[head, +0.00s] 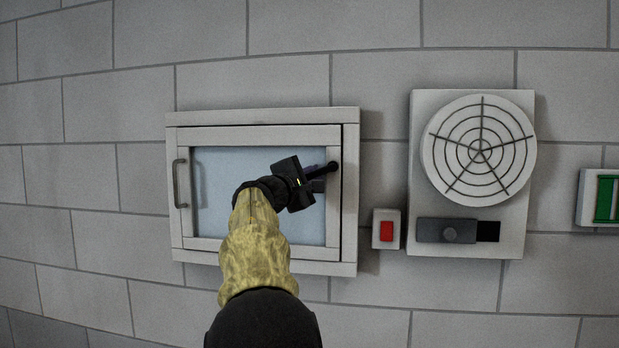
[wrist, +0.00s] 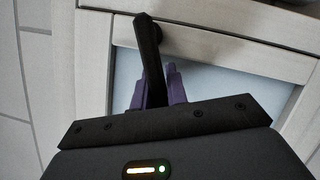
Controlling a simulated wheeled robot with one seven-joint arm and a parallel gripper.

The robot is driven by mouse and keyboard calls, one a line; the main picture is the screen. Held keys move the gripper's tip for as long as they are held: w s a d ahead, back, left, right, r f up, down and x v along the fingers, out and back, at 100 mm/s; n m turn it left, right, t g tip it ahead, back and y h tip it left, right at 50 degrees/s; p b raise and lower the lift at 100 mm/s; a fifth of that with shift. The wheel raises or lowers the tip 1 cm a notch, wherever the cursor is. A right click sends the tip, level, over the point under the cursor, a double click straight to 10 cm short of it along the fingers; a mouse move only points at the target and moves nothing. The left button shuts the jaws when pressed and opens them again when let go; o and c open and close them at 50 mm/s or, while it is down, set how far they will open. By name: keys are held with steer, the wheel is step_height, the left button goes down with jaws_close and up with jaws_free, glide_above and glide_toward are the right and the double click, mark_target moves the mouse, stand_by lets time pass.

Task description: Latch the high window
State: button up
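The high window (head: 265,134) is a pale framed panel with bluish glass, set in an outer frame (head: 350,200) on the wall. Its sash sits within the frame, with a thin dark line along the right edge; I cannot tell whether it is fully flush. A black latch lever (head: 326,168) is on the sash's right side. It also shows in the wrist view (wrist: 150,45), running from its pivot between the purple fingers. My gripper (head: 312,180) is at the lever, fingers against both its sides (wrist: 157,90). The lever's end is hidden by the gripper body.
A grey pull handle (head: 180,184) is on the sash's left side. To the right are a red switch (head: 386,231), a panel with a round fan grille (head: 480,150) and grey slider (head: 447,231), and a green-and-white box (head: 605,199). The wall between is bare.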

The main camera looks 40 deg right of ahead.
steer(key=o, duration=0.4)
steer(key=shift+w+a, duration=0.1)
steer(key=b+v, duration=0.9)
steer(key=v, duration=0.8)
steer(key=shift+a, duration=0.2)
